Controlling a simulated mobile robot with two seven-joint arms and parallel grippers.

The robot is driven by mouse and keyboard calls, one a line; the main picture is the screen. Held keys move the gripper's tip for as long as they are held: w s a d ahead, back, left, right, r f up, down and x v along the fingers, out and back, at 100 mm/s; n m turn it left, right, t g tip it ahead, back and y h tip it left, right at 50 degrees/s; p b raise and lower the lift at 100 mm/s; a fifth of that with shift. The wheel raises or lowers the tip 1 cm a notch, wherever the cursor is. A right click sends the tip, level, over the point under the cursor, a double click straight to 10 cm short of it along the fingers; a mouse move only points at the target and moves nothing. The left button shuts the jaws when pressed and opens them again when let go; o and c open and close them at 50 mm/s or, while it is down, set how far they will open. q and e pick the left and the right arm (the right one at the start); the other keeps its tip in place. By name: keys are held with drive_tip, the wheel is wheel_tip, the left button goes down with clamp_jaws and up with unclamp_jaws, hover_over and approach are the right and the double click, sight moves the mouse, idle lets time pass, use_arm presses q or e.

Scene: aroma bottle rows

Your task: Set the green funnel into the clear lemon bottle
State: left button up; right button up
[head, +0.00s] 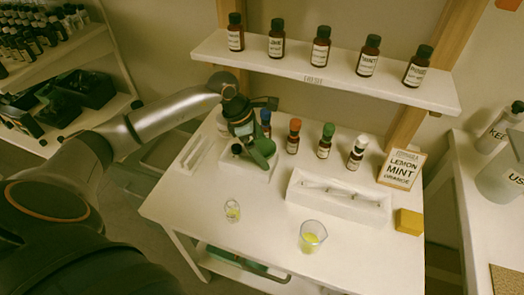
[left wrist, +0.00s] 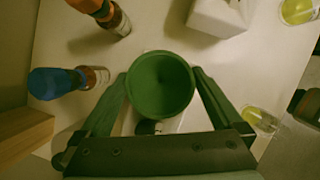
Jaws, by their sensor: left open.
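The green funnel (head: 264,150) stands at the back left of the table, by the white block (head: 258,176), and its round mouth (left wrist: 160,85) faces the left wrist camera. My left gripper (head: 252,142) is open, with its fingers on either side of the funnel in the left wrist view (left wrist: 160,92). Contact with the funnel is hard to tell. A small clear vessel with yellow liquid (head: 232,211), apparently the lemon bottle, stands nearer the front; it also shows in the left wrist view (left wrist: 260,119). Its label is not readable. My right gripper is not in view.
A larger clear beaker (head: 312,237) holds yellow liquid at the front. Blue (head: 265,117), orange (head: 294,126), green (head: 328,131) and white-capped (head: 359,143) bottles stand behind. A white rack (head: 338,203), yellow block (head: 409,221) and sign (head: 402,169) are right. A bottle shelf (head: 330,82) overhangs the back.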

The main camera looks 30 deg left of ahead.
use_arm(q)
drive_tip(key=c, duration=1.1)
drive_tip(key=shift+o, duration=0.2)
drive_tip(key=shift+r, duration=0.15)
